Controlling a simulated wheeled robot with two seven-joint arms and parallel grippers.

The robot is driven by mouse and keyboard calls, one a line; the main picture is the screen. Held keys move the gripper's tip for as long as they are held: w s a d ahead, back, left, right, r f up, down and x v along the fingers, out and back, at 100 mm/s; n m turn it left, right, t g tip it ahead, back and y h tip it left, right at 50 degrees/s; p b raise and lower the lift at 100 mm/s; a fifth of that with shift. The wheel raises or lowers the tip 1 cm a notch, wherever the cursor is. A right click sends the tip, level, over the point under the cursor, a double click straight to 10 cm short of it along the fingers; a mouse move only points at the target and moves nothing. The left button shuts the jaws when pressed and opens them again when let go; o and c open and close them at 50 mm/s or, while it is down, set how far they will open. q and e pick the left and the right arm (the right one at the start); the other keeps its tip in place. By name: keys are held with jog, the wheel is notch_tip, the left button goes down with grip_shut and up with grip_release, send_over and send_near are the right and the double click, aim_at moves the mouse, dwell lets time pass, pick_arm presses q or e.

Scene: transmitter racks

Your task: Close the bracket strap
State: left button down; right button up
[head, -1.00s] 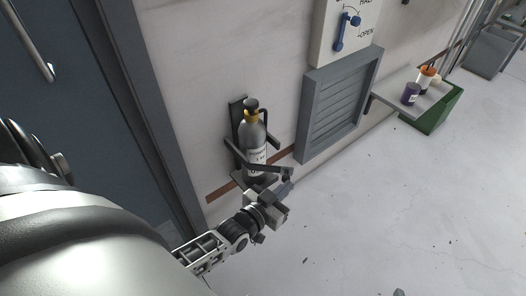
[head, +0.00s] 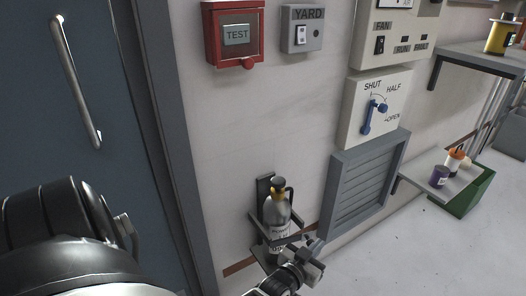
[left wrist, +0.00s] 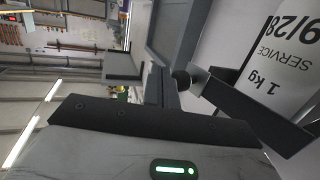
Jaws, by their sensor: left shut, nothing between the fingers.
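A small grey fire extinguisher (head: 277,212) with a dark top and yellow collar stands upright in a dark wall bracket (head: 264,188). The bracket strap (head: 286,246) is a dark bar passing low across its front toward the right; I cannot tell whether its end is latched. My left gripper (head: 318,248) is shut and empty, beside the strap's right end, in front of and right of the extinguisher. The left wrist view shows the strap (left wrist: 255,108) close beside the gripper (left wrist: 160,88), with the extinguisher's white label (left wrist: 285,50) behind it. My right gripper is out of view.
A louvred grey vent (head: 362,188) and a blue-handled lever panel (head: 375,110) are on the wall to the right. A blue door (head: 95,150) stands left. Floor at lower right is clear.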

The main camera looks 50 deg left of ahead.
pick_arm(q)
jog(key=shift+w+a, duration=0.45)
jog(key=shift+w, duration=0.1)
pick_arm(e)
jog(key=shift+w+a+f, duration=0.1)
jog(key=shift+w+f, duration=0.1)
pick_arm(q)
jog(key=shift+s, duration=0.1)
jog(key=s+d+r+p, duration=0.2)
jog(key=s+p, duration=0.1)
jog(key=s, duration=1.2)
jog(key=shift+s, duration=0.25)
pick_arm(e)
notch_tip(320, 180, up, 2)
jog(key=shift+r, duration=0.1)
